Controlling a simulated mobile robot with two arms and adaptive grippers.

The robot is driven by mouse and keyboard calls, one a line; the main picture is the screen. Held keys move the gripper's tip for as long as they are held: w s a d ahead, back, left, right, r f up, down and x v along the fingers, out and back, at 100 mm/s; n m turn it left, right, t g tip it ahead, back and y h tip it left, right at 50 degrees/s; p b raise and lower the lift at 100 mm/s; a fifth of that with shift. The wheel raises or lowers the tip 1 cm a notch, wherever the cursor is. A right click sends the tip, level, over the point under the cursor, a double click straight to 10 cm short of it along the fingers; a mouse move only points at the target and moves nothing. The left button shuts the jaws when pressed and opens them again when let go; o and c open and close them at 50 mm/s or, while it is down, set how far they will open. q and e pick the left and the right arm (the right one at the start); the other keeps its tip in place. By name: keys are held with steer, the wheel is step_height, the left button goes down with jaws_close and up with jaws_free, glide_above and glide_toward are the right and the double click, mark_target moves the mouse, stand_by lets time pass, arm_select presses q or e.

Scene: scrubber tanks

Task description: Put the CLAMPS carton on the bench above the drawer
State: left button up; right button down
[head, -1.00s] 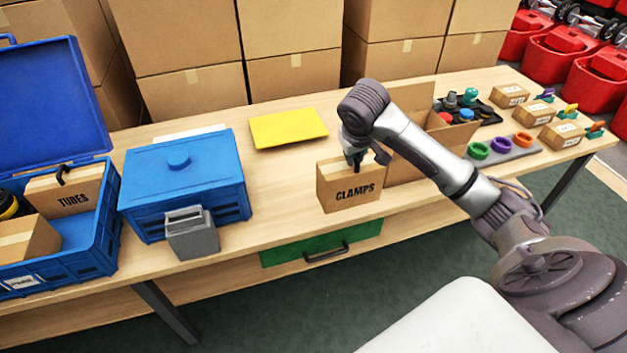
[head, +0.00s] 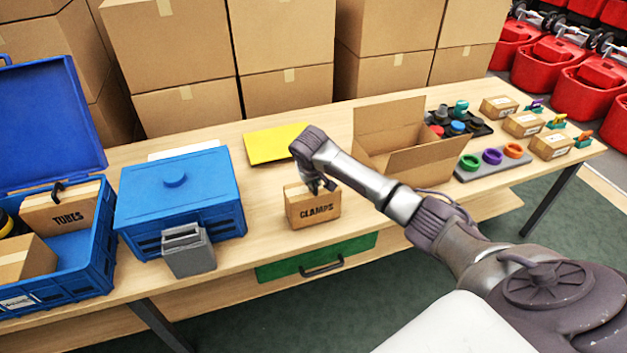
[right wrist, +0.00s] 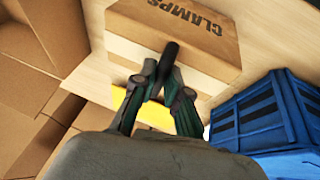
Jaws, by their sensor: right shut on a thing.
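The CLAMPS carton (head: 314,211) is a small brown box with its lettering facing front. It is upright at the bench (head: 268,208), above the green drawer (head: 290,262); I cannot tell whether its base touches the bench top. My right gripper (head: 322,186) is above the carton and shut on its dark handle. In the right wrist view the fingers (right wrist: 168,68) close on the dark handle, and the carton (right wrist: 185,30) fills the top. The drawer is shut, with a black handle. My left gripper is not in view.
A blue lidded box (head: 178,195) with a grey bin (head: 188,250) stands left of the carton. A yellow sheet (head: 268,145) lies behind. An open cardboard box (head: 425,164) stands right. An open blue crate (head: 95,262) holds the TUBES carton (head: 58,210).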

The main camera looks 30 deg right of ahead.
steer(key=shift+f, duration=0.15)
steer(key=c, duration=1.6)
jaws_free()
steer(key=shift+f, duration=0.1)
steer(key=o, duration=0.4)
steer(key=shift+r, duration=0.25)
steer(key=v, duration=1.2)
steer(key=shift+a+f, duration=0.1)
steer(key=shift+f, duration=0.05)
